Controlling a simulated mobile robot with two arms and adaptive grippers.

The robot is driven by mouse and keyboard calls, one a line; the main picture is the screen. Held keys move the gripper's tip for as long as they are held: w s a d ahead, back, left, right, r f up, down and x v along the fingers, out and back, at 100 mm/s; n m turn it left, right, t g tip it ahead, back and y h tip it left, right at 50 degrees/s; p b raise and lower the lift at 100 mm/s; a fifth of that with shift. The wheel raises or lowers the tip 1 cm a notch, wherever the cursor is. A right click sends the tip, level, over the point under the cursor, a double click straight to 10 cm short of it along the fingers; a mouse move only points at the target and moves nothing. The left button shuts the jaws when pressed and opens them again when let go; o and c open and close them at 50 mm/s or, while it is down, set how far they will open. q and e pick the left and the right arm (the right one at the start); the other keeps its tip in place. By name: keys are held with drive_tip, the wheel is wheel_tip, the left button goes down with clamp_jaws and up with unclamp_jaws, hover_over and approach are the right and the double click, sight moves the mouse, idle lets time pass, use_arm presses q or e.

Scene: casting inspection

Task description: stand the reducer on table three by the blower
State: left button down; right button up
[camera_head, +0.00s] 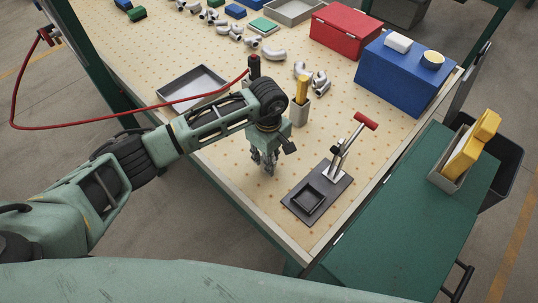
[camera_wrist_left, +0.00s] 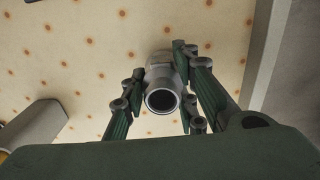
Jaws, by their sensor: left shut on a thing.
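My left gripper (camera_head: 264,166) is over the near part of the pegboard-topped table (camera_head: 225,150), to the left of the press-like fixture. In the left wrist view, its fingers (camera_wrist_left: 160,92) are shut on the reducer (camera_wrist_left: 161,72), a grey metal pipe piece with a round open end facing the camera. Dotted tabletop lies beyond it; I cannot tell whether the reducer touches it. In the head view the fingers mostly hide the reducer. The blower, seemingly the black-and-red nozzle (camera_head: 254,66) on the red hose (camera_head: 130,109), stands behind my left wrist, its lower part hidden. My right gripper is out of view.
A dark fixture (camera_head: 297,210) with a red-handled lever stands right of the gripper. A grey cup (camera_head: 299,113) with a yellow item stands behind it. An empty grey tray (camera_head: 183,84) lies behind my forearm. Red (camera_head: 345,35) and blue (camera_head: 405,75) boxes and several fittings are farther back.

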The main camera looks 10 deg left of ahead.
use_arm(q)
drive_tip(key=c, duration=1.4)
unclamp_jaws()
drive_tip(key=shift+r, duration=0.25)
wheel_tip(320, 180, up, 10)
drive_tip(key=b, duration=0.3)
drive_tip(key=shift+r, duration=0.2)
drive_tip(key=shift+a+r, duration=0.1)
drive_tip(key=shift+r, duration=0.5)
